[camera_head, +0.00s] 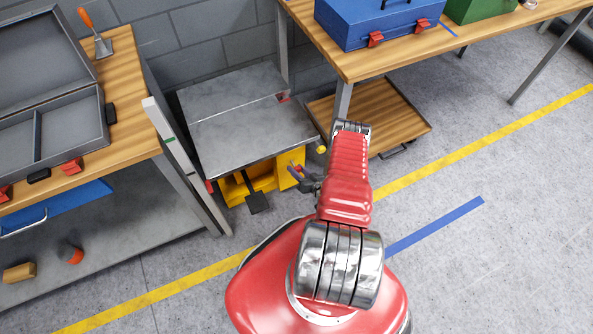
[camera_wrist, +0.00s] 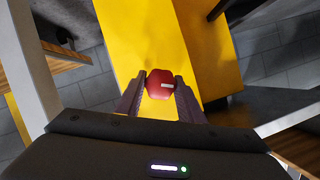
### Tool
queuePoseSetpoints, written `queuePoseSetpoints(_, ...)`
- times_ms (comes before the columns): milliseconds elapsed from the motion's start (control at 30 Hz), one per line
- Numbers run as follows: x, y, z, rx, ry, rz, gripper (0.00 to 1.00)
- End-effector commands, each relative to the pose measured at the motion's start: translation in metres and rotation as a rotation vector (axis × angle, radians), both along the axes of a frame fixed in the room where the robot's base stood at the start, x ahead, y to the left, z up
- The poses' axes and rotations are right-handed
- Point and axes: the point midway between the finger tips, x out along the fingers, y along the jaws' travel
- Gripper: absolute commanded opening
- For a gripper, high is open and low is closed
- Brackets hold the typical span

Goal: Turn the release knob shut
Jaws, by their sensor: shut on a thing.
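The red release knob (camera_wrist: 160,84) with a short white mark sits against a yellow housing (camera_wrist: 140,35) in the wrist view. My gripper (camera_wrist: 161,86) is shut on the knob, one finger at each side of it. In the head view my gripper (camera_head: 293,171) reaches the yellow base (camera_head: 262,177) under a grey lift table (camera_head: 230,115). The knob cannot be made out there.
A wooden bench (camera_head: 124,75) with an open grey case (camera_head: 72,118) stands at left. Another bench (camera_head: 420,45) with a blue toolbox (camera_head: 345,28) is at the back right. A low wooden platform (camera_head: 395,118) lies beneath it. Floor at right is clear.

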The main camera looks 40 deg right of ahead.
Motion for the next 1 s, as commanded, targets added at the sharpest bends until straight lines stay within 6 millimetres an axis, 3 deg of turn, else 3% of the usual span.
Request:
queuePoseSetpoints(600,-0.0012,-0.0028,-0.0027,0.518,-0.152,-0.002,0.12)
queuePoseSetpoints(1000,-0.0014,-0.0042,-0.0031,0.697,-0.202,-0.006,0.12)
